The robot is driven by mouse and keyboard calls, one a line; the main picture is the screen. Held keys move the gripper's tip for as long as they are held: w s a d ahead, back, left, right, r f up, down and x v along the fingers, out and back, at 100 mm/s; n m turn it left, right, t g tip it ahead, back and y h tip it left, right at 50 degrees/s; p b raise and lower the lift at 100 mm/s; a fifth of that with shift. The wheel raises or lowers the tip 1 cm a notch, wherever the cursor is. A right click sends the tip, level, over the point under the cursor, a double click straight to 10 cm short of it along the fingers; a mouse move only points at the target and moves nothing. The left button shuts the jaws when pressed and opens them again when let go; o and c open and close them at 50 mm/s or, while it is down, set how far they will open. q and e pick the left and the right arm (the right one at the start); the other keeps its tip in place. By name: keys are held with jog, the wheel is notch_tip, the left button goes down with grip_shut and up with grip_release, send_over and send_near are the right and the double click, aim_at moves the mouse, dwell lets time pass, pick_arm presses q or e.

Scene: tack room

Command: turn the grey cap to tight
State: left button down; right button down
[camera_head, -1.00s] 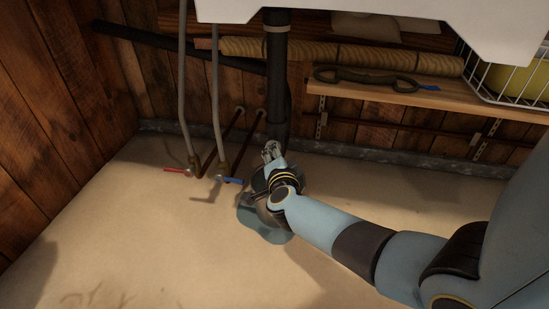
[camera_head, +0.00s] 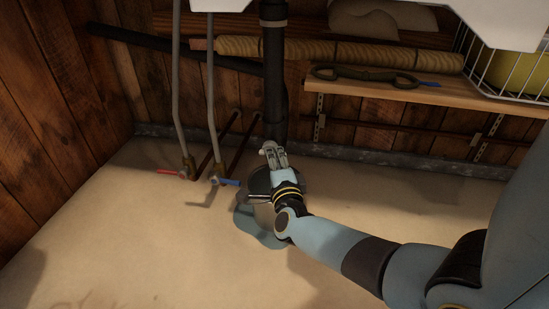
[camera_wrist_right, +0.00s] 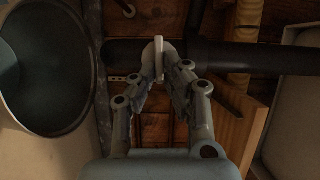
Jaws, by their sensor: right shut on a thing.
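The grey cap (camera_wrist_right: 158,58) is a light round piece with a raised ridge, in the right wrist view between my fingertips. It sits at the black drain pipe (camera_wrist_right: 215,54), which runs down from the sink in the head view (camera_head: 274,75). My right gripper (camera_head: 272,151) is at the lower part of this pipe. It is shut on the cap, and the fingers (camera_wrist_right: 160,80) cover part of it. In the head view the cap is mostly hidden by the fingers. My left gripper is not in view.
A bucket (camera_head: 259,182) stands below my right gripper, with a puddle (camera_head: 255,228) beside it. Two hoses with a red valve handle (camera_head: 169,171) and a blue one (camera_head: 230,182) are to the left. A wooden shelf (camera_head: 440,95) is to the right. The sink overhangs above.

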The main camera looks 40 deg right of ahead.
dwell(0.4)
jog(key=c, duration=1.4)
grip_release()
jog(key=shift+d, duration=0.1)
jog(key=v, duration=1.2)
jog(key=shift+f, duration=0.1)
